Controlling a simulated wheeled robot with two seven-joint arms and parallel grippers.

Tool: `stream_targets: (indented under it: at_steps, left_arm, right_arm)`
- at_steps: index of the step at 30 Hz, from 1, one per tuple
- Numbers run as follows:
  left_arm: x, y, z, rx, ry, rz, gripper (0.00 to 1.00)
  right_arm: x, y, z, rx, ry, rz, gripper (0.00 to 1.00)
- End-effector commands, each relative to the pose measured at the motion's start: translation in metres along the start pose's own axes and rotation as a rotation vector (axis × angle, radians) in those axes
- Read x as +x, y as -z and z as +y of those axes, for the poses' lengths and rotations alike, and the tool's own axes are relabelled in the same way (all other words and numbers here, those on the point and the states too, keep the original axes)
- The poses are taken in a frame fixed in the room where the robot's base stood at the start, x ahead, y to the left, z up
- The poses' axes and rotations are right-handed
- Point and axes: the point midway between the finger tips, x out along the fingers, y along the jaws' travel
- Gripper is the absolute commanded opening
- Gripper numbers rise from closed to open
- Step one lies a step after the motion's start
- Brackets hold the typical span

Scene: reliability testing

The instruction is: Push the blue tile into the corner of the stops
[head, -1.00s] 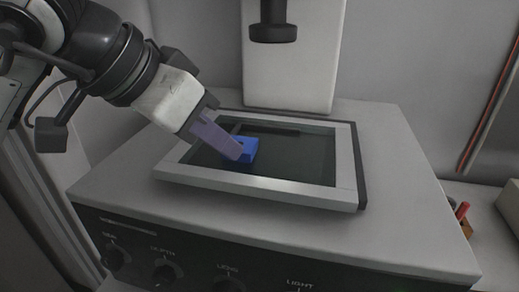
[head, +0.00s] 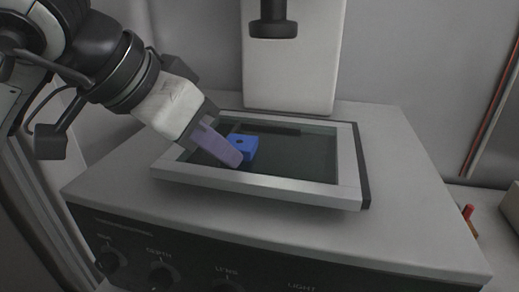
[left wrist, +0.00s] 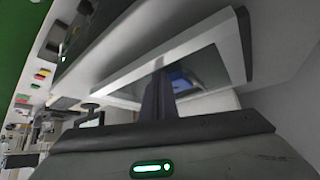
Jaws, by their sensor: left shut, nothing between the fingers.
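The blue tile (head: 248,146), with a dark hole in its top, lies on the dark glass plate inside the pale frame, left of the middle. My left gripper (head: 235,162) is shut and empty, its purple-grey fingers slanting down at the tile's near left side and hiding part of it. I cannot tell whether they touch it. In the left wrist view the blue tile (left wrist: 181,83) shows partly behind the fingers (left wrist: 158,97). A dark bar (head: 270,129) along the plate's back edge may be one of the stops. My right gripper is out of view.
The pale frame (head: 265,187) rims the plate on a grey machine housing (head: 410,200) with knobs on its front. A pale column (head: 292,75) with a dark cylinder (head: 273,22) stands behind. The plate's right half is clear.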

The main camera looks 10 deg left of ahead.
Motion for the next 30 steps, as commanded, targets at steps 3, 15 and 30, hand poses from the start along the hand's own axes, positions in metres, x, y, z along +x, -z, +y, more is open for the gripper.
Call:
stream_targets:
  at_steps: [3,15,30]
  left_arm:
    - [0.0,0.0,0.0,0.0,0.0,0.0,0.0]
    - [0.003,0.005,-0.003,0.001,-0.002,-0.001,0.0]
    - [0.013,0.016,-0.012,0.0,-0.001,-0.001,0.0]
  right_arm:
    - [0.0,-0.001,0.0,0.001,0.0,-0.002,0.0]
    - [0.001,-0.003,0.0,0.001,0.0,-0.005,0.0]
    - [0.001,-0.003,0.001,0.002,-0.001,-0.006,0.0]
